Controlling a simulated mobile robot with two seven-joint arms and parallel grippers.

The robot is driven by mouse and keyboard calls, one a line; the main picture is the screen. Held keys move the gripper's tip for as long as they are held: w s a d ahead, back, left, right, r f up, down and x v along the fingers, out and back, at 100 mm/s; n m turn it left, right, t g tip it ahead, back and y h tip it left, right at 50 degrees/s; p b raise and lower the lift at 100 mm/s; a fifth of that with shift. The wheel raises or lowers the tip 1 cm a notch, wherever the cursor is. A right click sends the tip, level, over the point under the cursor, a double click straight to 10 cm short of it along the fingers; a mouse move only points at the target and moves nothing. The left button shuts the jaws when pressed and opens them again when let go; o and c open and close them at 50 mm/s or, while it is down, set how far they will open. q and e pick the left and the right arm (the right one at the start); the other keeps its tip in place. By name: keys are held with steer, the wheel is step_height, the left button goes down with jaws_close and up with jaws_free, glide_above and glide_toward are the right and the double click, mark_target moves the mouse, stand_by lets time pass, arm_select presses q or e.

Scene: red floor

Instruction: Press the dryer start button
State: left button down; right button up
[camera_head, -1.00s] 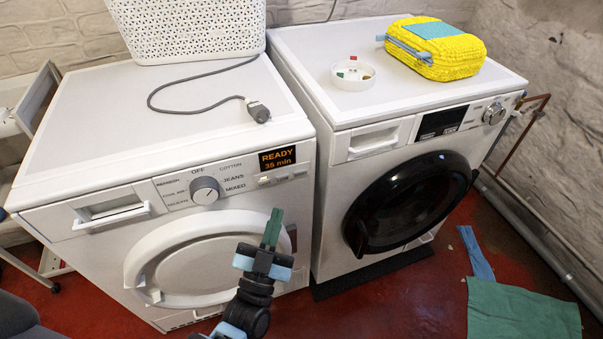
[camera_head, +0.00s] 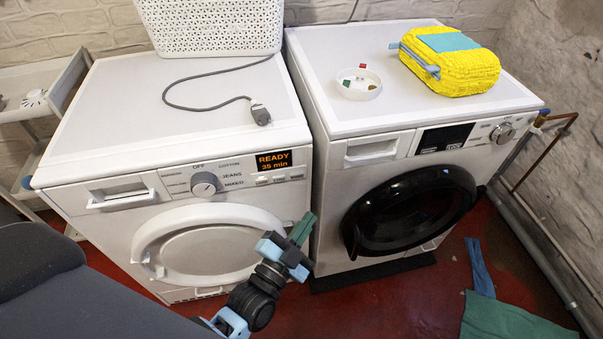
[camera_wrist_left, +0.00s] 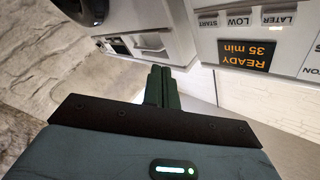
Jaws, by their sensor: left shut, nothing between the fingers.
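The dryer (camera_head: 130,222) is the white machine on the left, with a dial and a lit display (camera_head: 273,160) reading READY 35 min. Small buttons sit in a row below the display. The START label (camera_wrist_left: 209,22) shows upside down in the left wrist view, beside LOW (camera_wrist_left: 238,20) and LATER (camera_wrist_left: 276,18). START is at the right end of the row (camera_head: 299,174) in the head view. My left gripper (camera_head: 304,226) is shut and empty, below the button row near the dryer's right front edge. Its green fingers also show in the left wrist view (camera_wrist_left: 161,72), apart from the buttons. My right gripper is out of view.
A white washer (camera_head: 327,210) with a black round door stands close on the right. A white basket (camera_head: 210,25), a cable with a plug (camera_head: 260,115), a small dish (camera_head: 357,92) and a yellow bag (camera_head: 455,72) rest on top. Green cloth (camera_head: 505,320) lies on the red floor.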

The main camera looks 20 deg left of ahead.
mark_target(297, 176)
arm_select(q)
steer(key=w+a+b, duration=0.3)
steer(key=w+a, duration=0.2)
steer(key=w, duration=0.2)
steer(key=shift+w, duration=0.15)
stand_by(0.5)
stand_by(0.7)
stand_by(0.7)
stand_by(0.5)
steer(key=shift+w, duration=0.1)
